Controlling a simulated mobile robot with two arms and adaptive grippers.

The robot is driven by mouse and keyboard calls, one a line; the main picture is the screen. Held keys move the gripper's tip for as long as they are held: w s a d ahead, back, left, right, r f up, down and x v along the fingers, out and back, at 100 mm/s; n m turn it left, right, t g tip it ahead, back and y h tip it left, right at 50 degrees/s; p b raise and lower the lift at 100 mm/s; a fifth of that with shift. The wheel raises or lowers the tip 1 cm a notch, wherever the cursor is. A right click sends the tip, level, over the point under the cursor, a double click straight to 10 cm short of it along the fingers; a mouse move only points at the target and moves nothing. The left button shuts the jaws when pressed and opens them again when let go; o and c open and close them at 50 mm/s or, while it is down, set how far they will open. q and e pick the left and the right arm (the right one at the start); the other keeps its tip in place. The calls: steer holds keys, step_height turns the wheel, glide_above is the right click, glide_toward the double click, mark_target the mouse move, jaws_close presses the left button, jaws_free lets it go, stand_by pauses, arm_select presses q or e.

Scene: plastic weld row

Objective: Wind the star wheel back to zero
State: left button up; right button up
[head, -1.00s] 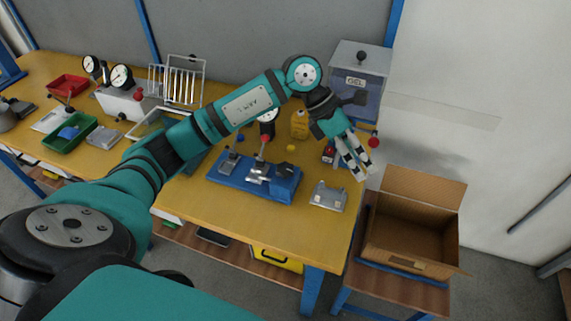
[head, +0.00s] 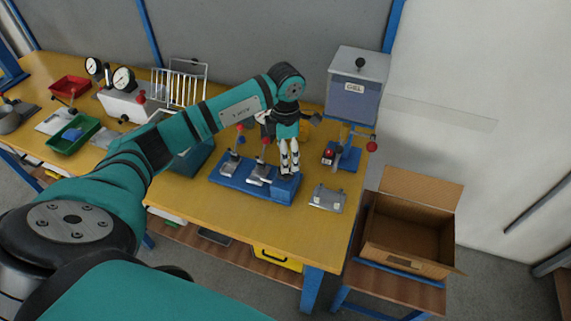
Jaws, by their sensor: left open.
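My left gripper (head: 289,170) points down at the right end of a blue clamping fixture (head: 230,182) on the yellow bench. Its white fingers are open, with a narrow gap, and nothing shows between them. The fingertips are over or against the fixture's right block; I cannot tell whether they touch. The fixture carries metal clamps with red-knobbed levers (head: 264,142). I cannot make out a star wheel for sure; the gripper covers part of the fixture's right end and the space behind it. My right gripper is not in view.
A metal plate (head: 326,197) lies right of the fixture. An open cardboard box (head: 410,229) sits on a side stand. Dial gauges (head: 123,79), a wire rack (head: 180,85) and a green tray (head: 73,136) are left. The bench front is clear.

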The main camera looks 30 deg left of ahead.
arm_select(q)
step_height(320, 180, down, 6)
steer(key=shift+f+p, duration=0.15)
steer(key=shift+p, duration=0.4)
steer(key=c, duration=1.2)
